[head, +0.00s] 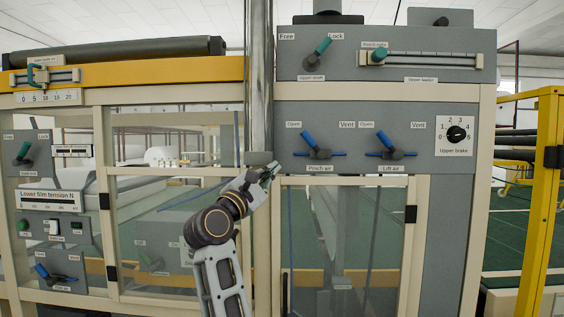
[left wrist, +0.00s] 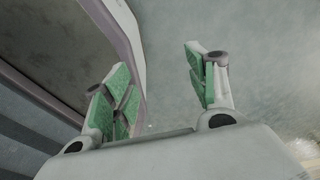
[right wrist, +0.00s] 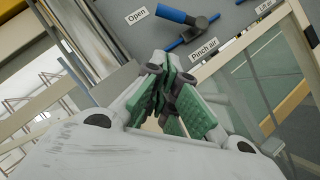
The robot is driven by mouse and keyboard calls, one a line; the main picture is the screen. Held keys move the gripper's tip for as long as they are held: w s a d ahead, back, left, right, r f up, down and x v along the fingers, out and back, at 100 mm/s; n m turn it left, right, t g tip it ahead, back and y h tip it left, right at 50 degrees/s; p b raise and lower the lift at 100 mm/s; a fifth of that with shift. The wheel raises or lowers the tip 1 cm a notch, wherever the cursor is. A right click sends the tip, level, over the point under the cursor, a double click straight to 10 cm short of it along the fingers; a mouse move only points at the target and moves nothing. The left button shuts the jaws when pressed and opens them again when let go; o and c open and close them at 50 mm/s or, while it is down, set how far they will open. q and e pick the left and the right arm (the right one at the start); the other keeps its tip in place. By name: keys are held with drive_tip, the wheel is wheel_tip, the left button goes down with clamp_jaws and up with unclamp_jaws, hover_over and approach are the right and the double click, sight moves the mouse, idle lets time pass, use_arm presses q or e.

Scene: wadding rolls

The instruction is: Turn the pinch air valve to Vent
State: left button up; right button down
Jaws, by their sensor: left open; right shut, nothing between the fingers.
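The pinch air valve has a blue handle (head: 308,139) that tilts up and left, toward the Open label (head: 293,125). The Vent label (head: 347,125) is to its right. The handle also shows at the top of the right wrist view (right wrist: 172,14). My right gripper (head: 271,168) is shut and empty, left of and slightly below the valve, apart from it. Its green-padded fingers meet in the right wrist view (right wrist: 165,68). My left gripper (left wrist: 163,72) is open and empty in the left wrist view, away from the valve; it is not in the head view.
The similar lift air valve (head: 384,141) is just right, also tilted toward its Open label. A black upper brake knob (head: 456,134) is farther right. A vertical metal column (head: 259,80) stands left of the valve panel. A glazed door (head: 345,240) is below.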

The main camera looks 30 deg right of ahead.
sight(313, 145)
drive_tip(key=p+x, duration=0.1)
drive_tip(key=x, duration=0.2)
drive_tip(key=p+x, duration=0.1)
drive_tip(key=x, duration=0.3)
drive_tip(key=p+x, duration=0.1)
drive_tip(key=x, duration=0.3)
drive_tip(key=shift+s+d+r+p, duration=0.1)
drive_tip(key=shift+s+r+p, duration=0.2)
drive_tip(key=shift+s+r, duration=0.1)
drive_tip(key=shift+s+d+r+p, duration=0.35)
drive_tip(key=shift+d+r, duration=0.2)
drive_tip(key=shift+d, duration=0.2)
use_arm(q)
drive_tip(key=s+d+r, duration=0.1)
drive_tip(key=d+r, duration=0.3)
drive_tip(key=d, duration=0.1)
drive_tip(key=shift+s+r+h, duration=0.2)
drive_tip(key=shift+s+h, duration=0.1)
drive_tip(key=shift+s, duration=0.1)
use_arm(e)
drive_tip(key=shift+d+r, duration=0.1)
use_arm(q)
drive_tip(key=shift+a, duration=0.5)
drive_tip(key=shift+a, duration=0.2)
use_arm(e)
drive_tip(key=shift+d, duration=0.2)
